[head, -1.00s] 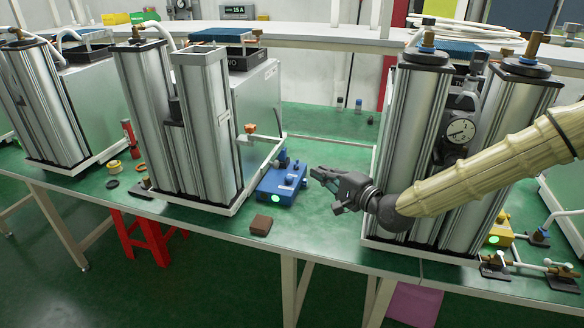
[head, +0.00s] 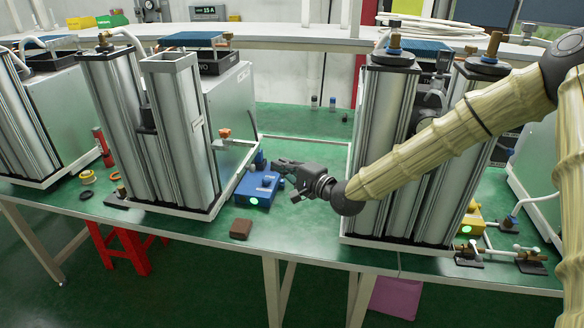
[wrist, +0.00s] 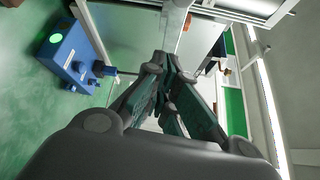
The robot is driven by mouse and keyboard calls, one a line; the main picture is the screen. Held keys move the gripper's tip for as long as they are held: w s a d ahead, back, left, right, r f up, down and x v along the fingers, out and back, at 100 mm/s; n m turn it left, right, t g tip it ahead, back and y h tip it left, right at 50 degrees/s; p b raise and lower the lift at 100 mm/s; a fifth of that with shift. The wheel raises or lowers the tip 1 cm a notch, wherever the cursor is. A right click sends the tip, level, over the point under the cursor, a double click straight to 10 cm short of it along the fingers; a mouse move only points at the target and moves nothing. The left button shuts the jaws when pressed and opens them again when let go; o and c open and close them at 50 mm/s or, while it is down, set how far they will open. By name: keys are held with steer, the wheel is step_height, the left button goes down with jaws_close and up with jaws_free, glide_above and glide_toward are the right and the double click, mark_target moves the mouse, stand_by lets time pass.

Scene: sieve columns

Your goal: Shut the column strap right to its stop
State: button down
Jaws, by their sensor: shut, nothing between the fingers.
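A pair of tall silver columns (head: 178,120) stands in the middle-left of the head view. An orange-tipped fitting (head: 224,133) sticks out at its right side. I cannot clearly make out a strap on the columns. My gripper (head: 277,163) is to the right of this pair, beyond the fitting, and apart from both, with its fingers pointing left. In the wrist view the gripper (wrist: 166,60) is shut and empty. Part of a silver column and a pale plate edge (wrist: 240,12) show beyond the fingertips there.
A blue box (head: 256,189) with a green light sits below and left of my gripper; it also shows in the wrist view (wrist: 72,58). A brown block (head: 241,229) lies near the bench's front edge. Another column pair (head: 385,140) stands right, behind my arm.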

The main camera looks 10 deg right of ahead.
steer(key=shift+s+a+r+p, duration=0.15)
steer(key=shift+a+p, duration=0.5)
steer(key=shift+a, duration=0.5)
steer(key=shift+s+a+r+p, duration=0.1)
steer(key=shift+a+p, duration=0.55)
steer(key=shift+a, duration=0.45)
steer(key=shift+s+a+f, duration=0.1)
steer(key=shift+s, duration=0.05)
